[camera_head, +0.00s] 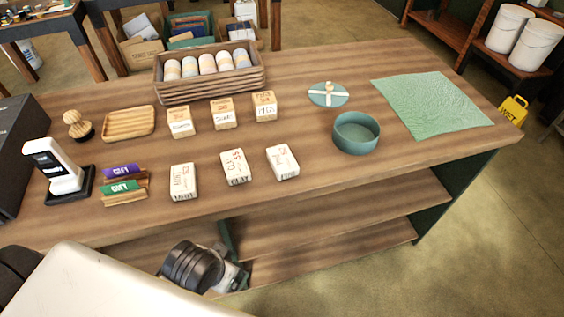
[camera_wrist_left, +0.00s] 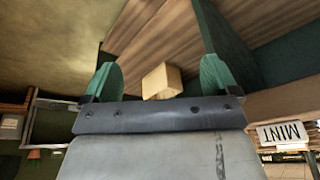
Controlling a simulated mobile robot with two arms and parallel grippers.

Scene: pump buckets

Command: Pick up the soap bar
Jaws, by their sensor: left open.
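Several small labelled soap bars stand in two rows on the wooden table. The back row has tan-topped bars at left (camera_head: 180,121), middle (camera_head: 223,114) and right (camera_head: 264,106). The front row has paler bars at left (camera_head: 184,182), middle (camera_head: 236,167) and right (camera_head: 283,162). My left gripper (camera_wrist_left: 159,80) shows in the left wrist view with its two green fingers spread apart. A plain tan block (camera_wrist_left: 161,82) appears between them, with no visible contact; I cannot tell which object it is. My right gripper is not in view.
A wooden tray of wrapped cylinders (camera_head: 210,85), an empty wooden dish (camera_head: 128,124), gift cards (camera_head: 123,184), a card reader (camera_head: 58,170), a teal bowl (camera_head: 356,133) and a green mat (camera_head: 430,104) share the table (camera_head: 330,205). Open shelves (camera_head: 330,220) lie below.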

